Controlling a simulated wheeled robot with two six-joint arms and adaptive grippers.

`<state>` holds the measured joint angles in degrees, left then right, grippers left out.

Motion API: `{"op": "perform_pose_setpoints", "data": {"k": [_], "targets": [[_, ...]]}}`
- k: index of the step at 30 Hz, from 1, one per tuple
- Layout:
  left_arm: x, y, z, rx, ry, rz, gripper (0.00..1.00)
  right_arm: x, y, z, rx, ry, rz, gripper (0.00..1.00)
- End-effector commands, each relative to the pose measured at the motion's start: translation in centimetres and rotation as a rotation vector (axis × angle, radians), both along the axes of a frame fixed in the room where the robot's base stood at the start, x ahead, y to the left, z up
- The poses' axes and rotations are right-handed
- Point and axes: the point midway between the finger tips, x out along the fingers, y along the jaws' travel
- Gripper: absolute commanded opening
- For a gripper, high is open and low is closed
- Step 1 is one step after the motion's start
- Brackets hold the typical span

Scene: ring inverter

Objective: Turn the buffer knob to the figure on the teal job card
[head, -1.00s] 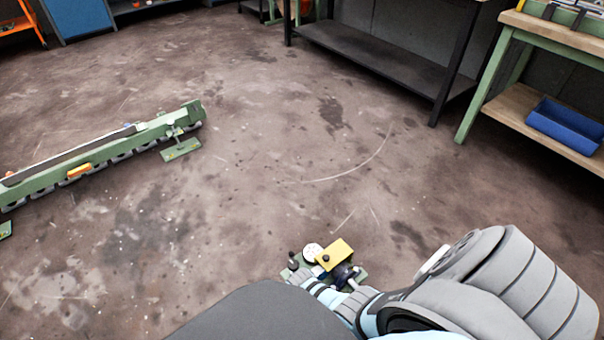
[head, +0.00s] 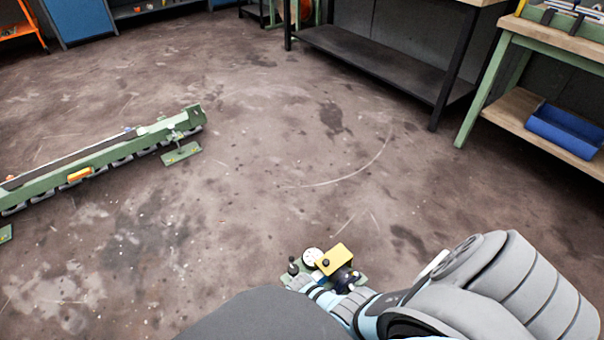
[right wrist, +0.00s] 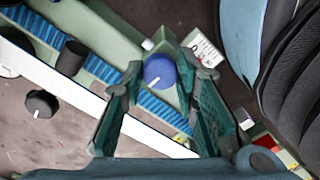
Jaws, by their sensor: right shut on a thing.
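In the right wrist view a round blue knob (right wrist: 160,72) with a white pointer mark stands on a pale green machine body. My right gripper (right wrist: 162,80) has its two dark green fingers on either side of this knob and is shut on it. The knob's pointer slants toward the lower left. A black knob (right wrist: 41,104) with a white mark is farther left, apart from the fingers. No readable name or figures show by either knob, and I cannot make out a teal job card. My left gripper is not in view.
A small white card (right wrist: 203,52) with red marks sits beside the right finger. In the head view a yellow box (head: 335,259) and a white disc (head: 312,257) are by my right arm. A green rail machine (head: 95,160) lies left; the middle floor is clear.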

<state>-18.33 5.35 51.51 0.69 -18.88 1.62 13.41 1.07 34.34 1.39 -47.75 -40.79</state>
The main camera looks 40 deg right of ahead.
Motion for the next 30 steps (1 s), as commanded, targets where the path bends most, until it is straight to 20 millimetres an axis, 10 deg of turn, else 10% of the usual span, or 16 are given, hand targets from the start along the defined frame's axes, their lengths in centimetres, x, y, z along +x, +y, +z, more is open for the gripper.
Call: {"op": "perform_pose_setpoints", "data": {"k": [1, 2, 6, 20, 30], "targets": [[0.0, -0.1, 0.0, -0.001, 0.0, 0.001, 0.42, 0.0, 0.1, 0.0, 0.002, 0.001, -0.001, 0.0], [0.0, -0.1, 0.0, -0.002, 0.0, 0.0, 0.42, 0.0, 0.1, 0.0, 0.002, 0.001, -0.001, 0.29], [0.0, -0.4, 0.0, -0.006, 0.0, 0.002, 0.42, 0.0, 0.1, 0.0, 0.002, 0.001, -0.001, 0.48], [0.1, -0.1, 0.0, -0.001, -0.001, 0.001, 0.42, 0.1, 0.0, 0.9, 0.001, -0.003, -0.001, 0.48], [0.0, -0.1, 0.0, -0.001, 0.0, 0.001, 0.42, 0.0, 0.0, 8.2, 0.001, -0.002, -0.001, 0.48]]}}
